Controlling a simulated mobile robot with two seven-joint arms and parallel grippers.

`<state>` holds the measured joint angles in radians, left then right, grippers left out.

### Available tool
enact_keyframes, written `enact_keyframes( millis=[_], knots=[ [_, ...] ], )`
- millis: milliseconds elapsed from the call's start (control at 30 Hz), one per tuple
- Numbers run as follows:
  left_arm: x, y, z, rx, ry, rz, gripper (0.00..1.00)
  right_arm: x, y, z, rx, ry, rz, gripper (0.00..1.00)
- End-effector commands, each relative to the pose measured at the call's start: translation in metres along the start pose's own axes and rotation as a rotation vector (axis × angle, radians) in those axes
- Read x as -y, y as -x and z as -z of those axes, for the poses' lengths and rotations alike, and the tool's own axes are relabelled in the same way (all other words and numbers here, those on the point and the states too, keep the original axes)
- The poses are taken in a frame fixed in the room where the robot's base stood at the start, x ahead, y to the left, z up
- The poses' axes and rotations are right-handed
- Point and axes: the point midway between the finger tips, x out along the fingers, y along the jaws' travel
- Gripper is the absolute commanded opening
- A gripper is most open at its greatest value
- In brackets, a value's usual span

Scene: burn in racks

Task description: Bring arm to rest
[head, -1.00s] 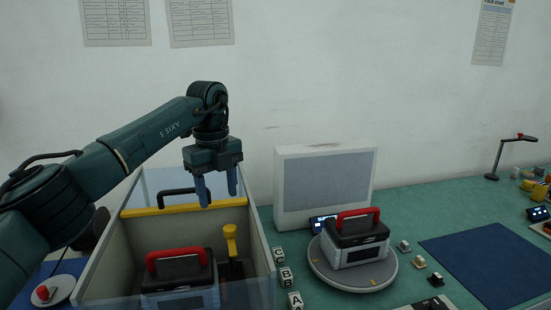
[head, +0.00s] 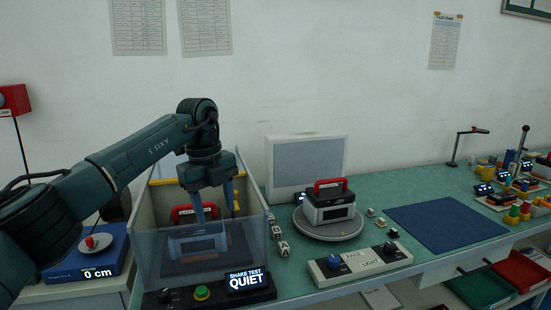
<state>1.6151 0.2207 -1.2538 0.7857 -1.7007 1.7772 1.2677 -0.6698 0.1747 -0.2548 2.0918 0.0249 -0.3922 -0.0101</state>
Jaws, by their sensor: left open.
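My left arm comes in from the left, and its gripper (head: 213,210) points down with its two fingers apart and nothing between them. I cannot tell how far the fingertips are from the case. My right gripper is not in view.
A similar red-handled case (head: 329,207) stands on a round turntable (head: 318,235) to the right. A panel with knobs (head: 362,264) lies in front. A blue mat (head: 445,223) is bare. Coloured parts (head: 520,212) crowd the far right.

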Motion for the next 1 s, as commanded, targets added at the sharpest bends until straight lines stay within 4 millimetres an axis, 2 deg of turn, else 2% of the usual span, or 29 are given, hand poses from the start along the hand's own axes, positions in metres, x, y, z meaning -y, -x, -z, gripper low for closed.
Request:
enact_keyframes(
  millis=[33,167,267,300,400,500,600,700,833,967,1000],
  knots=[
    [0.009,-0.026,0.016,-0.065,-0.054,0.031,0.54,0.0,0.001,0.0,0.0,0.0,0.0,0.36],
    [0.033,-0.071,0.06,-0.226,-0.173,0.159,0.54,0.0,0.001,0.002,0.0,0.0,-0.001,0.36],
    [0.05,-0.104,0.106,-0.386,-0.255,0.303,0.54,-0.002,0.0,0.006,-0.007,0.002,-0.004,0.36],
    [0.057,-0.116,0.128,-0.459,-0.281,0.377,0.54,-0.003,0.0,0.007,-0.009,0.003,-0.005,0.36],
    [0.07,-0.133,0.181,-0.647,-0.305,0.59,0.54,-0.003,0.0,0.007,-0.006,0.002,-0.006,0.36],
    [0.077,-0.137,0.222,-0.814,-0.258,0.822,0.54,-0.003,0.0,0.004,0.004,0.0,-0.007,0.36],
    [0.079,-0.131,0.245,-0.941,-0.139,1.05,0.54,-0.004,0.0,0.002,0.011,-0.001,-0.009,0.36],
    [0.073,-0.126,0.249,-1.022,0.045,1.254,0.54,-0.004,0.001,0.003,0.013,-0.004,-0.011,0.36],
    [0.054,-0.13,0.233,-1.052,0.363,1.459,0.54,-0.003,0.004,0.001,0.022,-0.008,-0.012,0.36],
    [0.019,-0.152,0.205,-1.002,0.735,1.569,0.54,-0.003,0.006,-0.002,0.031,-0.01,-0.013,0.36],
    [0.005,-0.163,0.196,-0.973,0.855,1.58,0.54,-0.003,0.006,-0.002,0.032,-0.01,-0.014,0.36]
  ],
)
